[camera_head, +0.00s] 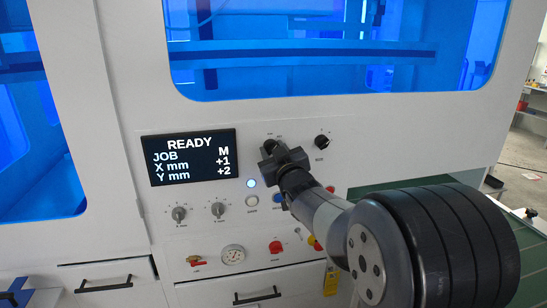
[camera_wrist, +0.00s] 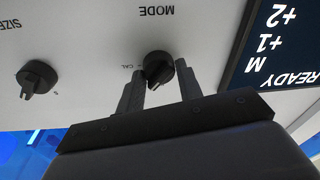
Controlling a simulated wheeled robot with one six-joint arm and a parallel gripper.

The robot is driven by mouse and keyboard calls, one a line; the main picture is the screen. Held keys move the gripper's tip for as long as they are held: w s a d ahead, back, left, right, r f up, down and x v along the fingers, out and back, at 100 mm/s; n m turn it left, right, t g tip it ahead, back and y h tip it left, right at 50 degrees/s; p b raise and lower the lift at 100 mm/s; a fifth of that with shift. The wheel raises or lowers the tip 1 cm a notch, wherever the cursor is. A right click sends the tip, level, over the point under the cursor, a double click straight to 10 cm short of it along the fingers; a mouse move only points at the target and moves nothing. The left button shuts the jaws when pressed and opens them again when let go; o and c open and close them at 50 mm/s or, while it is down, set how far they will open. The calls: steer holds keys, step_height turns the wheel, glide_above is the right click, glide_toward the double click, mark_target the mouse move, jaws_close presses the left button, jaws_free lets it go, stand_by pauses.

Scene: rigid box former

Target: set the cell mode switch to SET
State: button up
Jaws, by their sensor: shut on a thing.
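The mode switch (camera_wrist: 158,66) is a round black knob under the label MODE on the white panel, seen upside down in the wrist view. My gripper (camera_wrist: 159,78) has one finger on each side of the knob and is shut on it. A small CAL label shows beside the knob; which position its pointer faces is unclear. In the head view my gripper (camera_head: 272,152) is at the panel just right of the display and largely hides the switch. The display (camera_head: 193,157) reads READY, JOB M, X mm +1, Y mm +2.
A black SIZE knob (camera_head: 322,142) is right of my gripper; it also shows in the wrist view (camera_wrist: 37,77). Two grey knobs (camera_head: 179,214) sit below the display.

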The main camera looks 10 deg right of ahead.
steer(key=shift+r+m, duration=0.1)
steer(key=shift+m, duration=0.4)
steer(key=o, duration=1)
steer(key=shift+c, duration=0.2)
steer(key=shift+s, duration=0.15)
steer(key=s+d+f+b, duration=0.1)
steer(key=s+b, duration=0.1)
steer(key=s, duration=0.8)
steer(key=shift+s+b, duration=0.25)
steer(key=shift+b, duration=0.05)
steer(key=w+a+p, duration=0.1)
steer(key=w+p, duration=0.1)
steer(key=w, duration=0.8)
steer(key=shift+w+r, duration=0.4)
steer(key=shift+r, duration=0.05)
